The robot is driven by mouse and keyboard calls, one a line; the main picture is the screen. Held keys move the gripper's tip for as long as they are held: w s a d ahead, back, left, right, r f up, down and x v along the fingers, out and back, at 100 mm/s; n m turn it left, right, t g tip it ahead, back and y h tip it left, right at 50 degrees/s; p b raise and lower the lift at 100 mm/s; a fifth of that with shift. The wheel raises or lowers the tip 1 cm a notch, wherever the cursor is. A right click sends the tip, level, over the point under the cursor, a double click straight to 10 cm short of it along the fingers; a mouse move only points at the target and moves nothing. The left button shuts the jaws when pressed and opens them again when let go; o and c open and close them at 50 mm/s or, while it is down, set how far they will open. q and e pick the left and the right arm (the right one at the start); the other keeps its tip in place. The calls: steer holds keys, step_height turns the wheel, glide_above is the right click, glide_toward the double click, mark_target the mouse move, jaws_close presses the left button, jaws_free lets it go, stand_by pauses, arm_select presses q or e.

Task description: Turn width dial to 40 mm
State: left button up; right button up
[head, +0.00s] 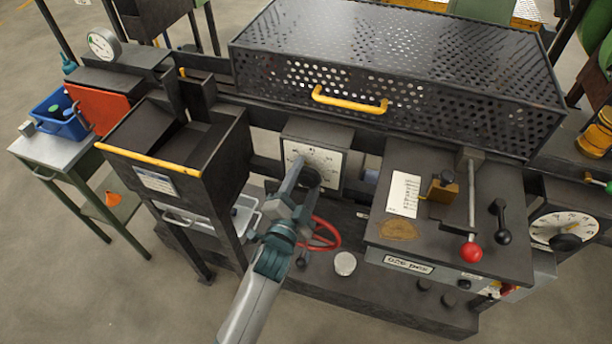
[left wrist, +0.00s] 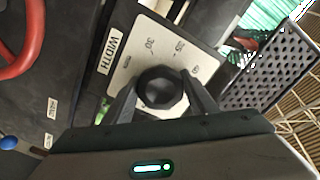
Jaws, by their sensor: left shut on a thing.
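The width dial has a pale square plate (head: 325,159) on the front of the machine, below the mesh guard. My left gripper (head: 303,178) reaches up to it from below and covers part of the plate. In the left wrist view the dial's black knob (left wrist: 162,88) sits between the two fingers of my left gripper (left wrist: 160,100), which is shut on it. The plate (left wrist: 205,65) there shows the marks 30 and 35, and a WIDTH label (left wrist: 108,48) is beside it. The knob's pointer and the 40 mark cannot be made out clearly. My right gripper is out of view.
A red handwheel (head: 322,234) is just right of my left forearm. A panel with a red-knobbed lever (head: 471,252) stands to the right, and another round dial (head: 563,230) is at far right. A dark hopper with a yellow edge (head: 150,158) is at left. The mesh guard (head: 400,60) is above.

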arm_select(q)
steer(key=shift+f, duration=0.1)
stand_by(0.3)
steer(key=o, duration=1.1)
steer(key=shift+c, duration=0.2)
steer(key=b+v, duration=0.4)
steer(key=v, duration=1.3)
steer(key=shift+s, duration=0.2)
steer(key=shift+a, duration=0.1)
